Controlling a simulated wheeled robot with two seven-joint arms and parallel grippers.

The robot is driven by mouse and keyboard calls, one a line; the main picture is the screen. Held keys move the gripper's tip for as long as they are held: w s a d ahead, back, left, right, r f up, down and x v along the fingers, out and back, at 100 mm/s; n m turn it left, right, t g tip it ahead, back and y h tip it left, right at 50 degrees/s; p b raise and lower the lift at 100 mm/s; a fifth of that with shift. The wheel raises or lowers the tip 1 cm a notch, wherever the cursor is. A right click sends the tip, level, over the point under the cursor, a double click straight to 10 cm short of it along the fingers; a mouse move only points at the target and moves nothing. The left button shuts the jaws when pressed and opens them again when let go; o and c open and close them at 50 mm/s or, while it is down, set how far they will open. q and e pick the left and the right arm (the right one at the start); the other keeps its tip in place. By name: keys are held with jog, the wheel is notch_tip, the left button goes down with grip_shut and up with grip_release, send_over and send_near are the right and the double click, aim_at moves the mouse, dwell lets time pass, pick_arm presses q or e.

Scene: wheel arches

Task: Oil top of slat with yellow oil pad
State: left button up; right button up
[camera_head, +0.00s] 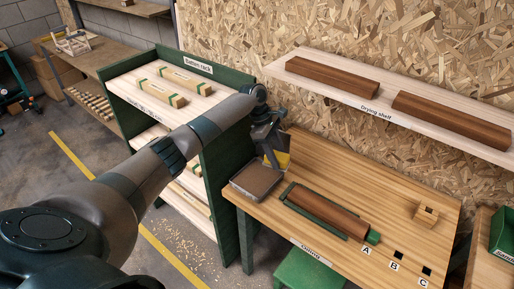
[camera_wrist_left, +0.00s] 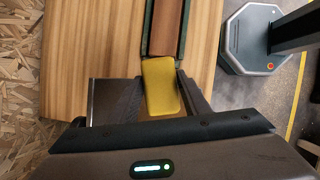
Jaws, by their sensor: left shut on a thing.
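My left gripper (camera_head: 272,158) is at the back left of the workbench, beyond the oil tray (camera_head: 257,180). It is shut on the yellow oil pad (camera_head: 284,160), which the gripper partly hides in the head view. In the left wrist view the pad (camera_wrist_left: 163,86) sits between the two fingers. The brown slat (camera_head: 327,211) lies in a green holder (camera_head: 359,237) on the bench, to the right of the pad. In the wrist view the slat (camera_wrist_left: 164,28) appears just beyond the pad; I cannot tell whether they touch. My right gripper is not in view.
A small wooden block (camera_head: 427,214) and dark square holes marked B and C are on the right of the workbench (camera_head: 385,205). A drying shelf (camera_head: 370,96) with two brown slats hangs above. A green-sided rack (camera_head: 227,155) with pale battens stands at left, under my arm.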

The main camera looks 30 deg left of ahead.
pick_arm(q)
jog(key=s+a+f+n+t+p, duration=0.1)
jog(key=a+f+n, duration=0.3)
jog(key=a, duration=0.3)
jog(key=shift+a+t+p, duration=0.3)
jog(key=shift+t, duration=0.1)
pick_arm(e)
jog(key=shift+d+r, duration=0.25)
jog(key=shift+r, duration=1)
pick_arm(q)
jog(key=shift+s+f, duration=0.1)
jog(key=shift+f, duration=0.1)
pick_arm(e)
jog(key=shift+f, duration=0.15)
pick_arm(q)
jog(key=shift+f+b, duration=0.6)
jog(key=shift+b, duration=0.4)
notch_tip(320, 180, down, 3)
jog(key=b, duration=0.5)
jog(key=shift+f, duration=0.2)
jog(key=shift+f+b, duration=0.5)
jog(key=shift+b, duration=0.25)
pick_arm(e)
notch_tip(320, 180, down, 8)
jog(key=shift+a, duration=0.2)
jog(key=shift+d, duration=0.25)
